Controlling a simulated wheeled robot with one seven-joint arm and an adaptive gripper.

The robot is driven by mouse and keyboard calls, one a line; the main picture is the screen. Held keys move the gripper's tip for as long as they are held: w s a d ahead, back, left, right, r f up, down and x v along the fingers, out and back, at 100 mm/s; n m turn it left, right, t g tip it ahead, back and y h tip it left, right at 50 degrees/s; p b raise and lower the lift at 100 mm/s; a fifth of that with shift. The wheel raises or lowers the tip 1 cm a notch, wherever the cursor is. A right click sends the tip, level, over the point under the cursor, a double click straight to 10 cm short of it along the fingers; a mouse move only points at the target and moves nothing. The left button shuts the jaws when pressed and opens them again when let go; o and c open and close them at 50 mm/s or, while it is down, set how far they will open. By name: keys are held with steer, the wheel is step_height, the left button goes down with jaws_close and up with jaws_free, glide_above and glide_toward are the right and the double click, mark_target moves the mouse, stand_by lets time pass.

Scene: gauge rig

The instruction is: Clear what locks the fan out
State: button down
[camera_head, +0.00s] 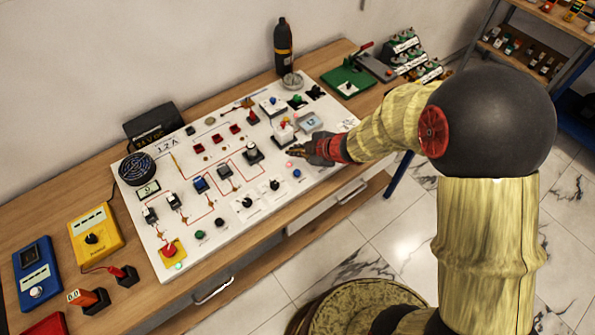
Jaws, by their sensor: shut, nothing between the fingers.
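The fan (137,169) is a round dark grille at the left end of a white panel (228,240). A red mushroom button (169,249) on a yellow plate sits at the panel's lower left corner; I cannot tell whether it is pressed in. My gripper (290,152) is shut and empty. It is over the right half of the panel, near small coloured buttons and lamps; whether it touches one, I cannot tell. A white block with a red top (284,131) stands just behind it. My gripper hides part of the panel.
Black switches (253,152), knobs (247,203) and a small display (148,189) crowd the panel. Yellow (96,235) and blue (37,275) meters stand to the left. A dark bottle (283,46) stands behind, and a green board (348,80) lies at the right.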

steer(key=shift+f, duration=0.1)
steer(key=b, duration=0.8)
glide_above(296, 174)
step_height(296, 174, down, 7)
steer(key=shift+w+f, duration=0.1)
steer(key=shift+f, duration=0.05)
steer(key=shift+f+b, duration=0.3)
steer(key=shift+f, duration=0.35)
steer(key=shift+f, duration=0.1)
stand_by(0.3)
steer(key=shift+f, duration=0.3)
steer(key=shift+f+b, duration=0.45)
steer(key=shift+f, duration=0.1)
stand_by(0.7)
stand_by(0.4)
steer(key=shift+r+p, duration=0.95)
steer(key=shift+p, duration=0.1)
steer(key=shift+r, duration=0.15)
